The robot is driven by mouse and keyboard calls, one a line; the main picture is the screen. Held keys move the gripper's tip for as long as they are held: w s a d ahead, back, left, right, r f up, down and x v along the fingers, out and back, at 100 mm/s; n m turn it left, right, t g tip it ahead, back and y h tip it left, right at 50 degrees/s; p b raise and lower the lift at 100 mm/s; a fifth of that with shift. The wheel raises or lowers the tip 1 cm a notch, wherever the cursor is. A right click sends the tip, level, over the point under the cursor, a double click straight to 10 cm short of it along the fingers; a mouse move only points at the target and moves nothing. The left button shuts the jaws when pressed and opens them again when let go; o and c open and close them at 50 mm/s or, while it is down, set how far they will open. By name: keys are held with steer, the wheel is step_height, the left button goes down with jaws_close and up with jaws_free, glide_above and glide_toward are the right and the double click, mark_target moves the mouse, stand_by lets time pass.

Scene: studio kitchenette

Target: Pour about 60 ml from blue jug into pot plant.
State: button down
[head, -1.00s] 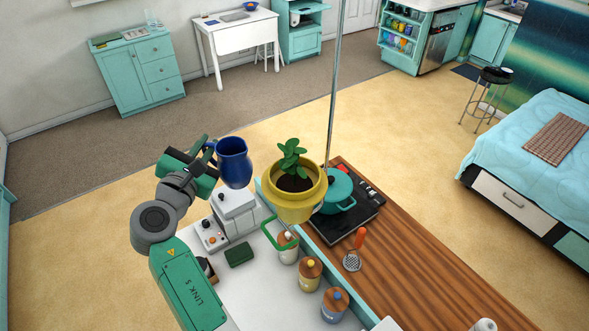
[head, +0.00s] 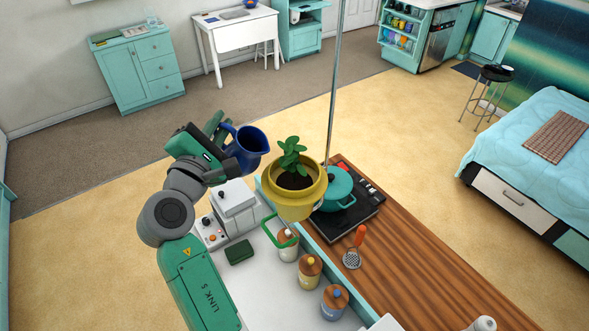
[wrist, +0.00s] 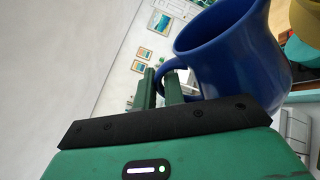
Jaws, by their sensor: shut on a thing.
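The blue jug (head: 246,148) hangs in the air to the left of the pot plant, tilted with its mouth toward the plant. My gripper (head: 222,140) is shut on the jug's handle. In the wrist view the fingers (wrist: 160,88) close at the handle, and the jug (wrist: 235,50) fills the upper right. The yellow pot plant (head: 297,203) stands upright, with dark soil and green leaves. There is a gap between jug and pot in the head view. No stream of liquid shows, and the jug's contents are hidden.
A teal cooking pot (head: 338,190) sits on a black hob (head: 358,212) right behind the plant. A white machine (head: 232,208), a green block (head: 239,252) and lidded jars (head: 310,271) stand on the white counter. A thin metal pole (head: 334,100) rises behind the plant.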

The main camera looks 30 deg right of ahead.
mark_target(239, 130)
steer(key=r, duration=0.1)
steer(key=s+d+r+m, duration=0.1)
steer(key=r+m, duration=0.1)
steer(key=shift+s+d+r, duration=0.15)
steer(key=shift+s, duration=0.2)
steer(key=shift+s+d+m+h, duration=0.4)
steer(key=shift+s+m, duration=0.15)
steer(key=shift+m, duration=0.45)
steer(key=shift+s+d+r+m+b, duration=0.25)
steer(key=shift+r+m+b, duration=0.2)
steer(key=shift+m+b, duration=0.3)
steer(key=shift+r, duration=0.15)
steer(key=shift+s+d+f+m+g+h+b, duration=0.15)
steer(key=shift+s+d+m+h+b, duration=0.1)
steer(key=shift+m+b, duration=0.6)
steer(key=shift+s+d+f+m+g+h+b, duration=0.15)
steer(key=shift+s+m+h+b, duration=0.2)
steer(key=shift+b, duration=0.75)
steer(key=shift+r+m, duration=0.25)
steer(key=shift+s+d+r+m+b, duration=0.35)
steer(key=shift+s+d+m+b, duration=0.1)
steer(key=shift+m+b, duration=0.6)
steer(key=shift+s+d+r+m+b, duration=0.25)
steer(key=shift+s+d+b, duration=0.1)
steer(key=shift+s, duration=0.15)
